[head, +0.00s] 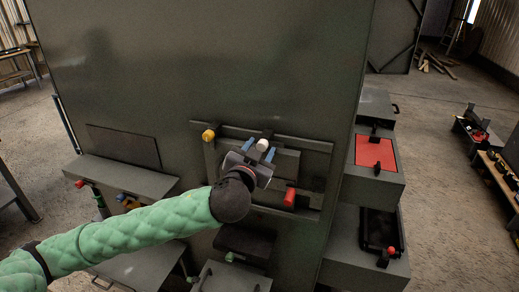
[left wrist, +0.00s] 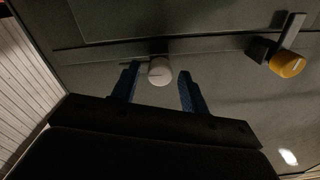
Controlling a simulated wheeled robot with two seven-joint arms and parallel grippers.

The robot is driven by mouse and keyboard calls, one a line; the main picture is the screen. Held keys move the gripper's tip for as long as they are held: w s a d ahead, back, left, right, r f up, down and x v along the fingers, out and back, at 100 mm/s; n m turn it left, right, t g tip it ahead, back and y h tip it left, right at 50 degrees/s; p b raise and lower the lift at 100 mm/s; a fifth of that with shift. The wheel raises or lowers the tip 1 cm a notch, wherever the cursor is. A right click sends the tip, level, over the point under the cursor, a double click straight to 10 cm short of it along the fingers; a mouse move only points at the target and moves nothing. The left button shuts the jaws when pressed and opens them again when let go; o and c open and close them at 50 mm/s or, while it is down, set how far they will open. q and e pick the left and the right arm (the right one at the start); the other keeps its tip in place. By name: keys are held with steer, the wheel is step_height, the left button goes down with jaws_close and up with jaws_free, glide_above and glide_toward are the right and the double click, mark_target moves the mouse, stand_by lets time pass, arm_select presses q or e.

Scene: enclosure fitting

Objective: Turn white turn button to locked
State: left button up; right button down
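The white turn button (head: 262,145) sits on the upper rail of a framed panel on the dark grey enclosure. It also shows in the left wrist view (left wrist: 160,72) as a round white knob on a dark base. My left gripper (head: 261,151) is at the button, its two blue fingers apart. In the left wrist view the fingers (left wrist: 157,84) stand on either side of the white knob, with gaps visible, so it looks open. Whether the fingers overlap the knob in depth I cannot tell. My right gripper does not show.
A yellow knob (head: 208,134) is left of the white one on the same frame, and a red knob (head: 290,197) is at its lower right. Grey boxes with coloured knobs (head: 122,180) stand lower left. An open box with a red interior (head: 375,153) is at the right.

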arm_select(q)
steer(key=c, duration=0.8)
steer(key=shift+f+m+b, duration=0.2)
steer(key=shift+m+b, duration=0.5)
steer(key=shift+b, duration=0.3)
steer(key=shift+m+b, duration=0.45)
steer(key=shift+m, duration=0.15)
steer(key=shift+r+m, duration=0.15)
steer(key=shift+m, duration=0.65)
steer(key=m, duration=0.3)
steer(key=shift+m, duration=0.3)
steer(key=m, duration=0.3)
steer(key=shift+m, duration=0.3)
steer(key=m+p, duration=0.1)
steer(key=m, duration=0.2)
steer(key=shift+m+p, duration=0.4)
steer(key=shift+m, duration=1.3)
steer(key=shift+d, duration=0.1)
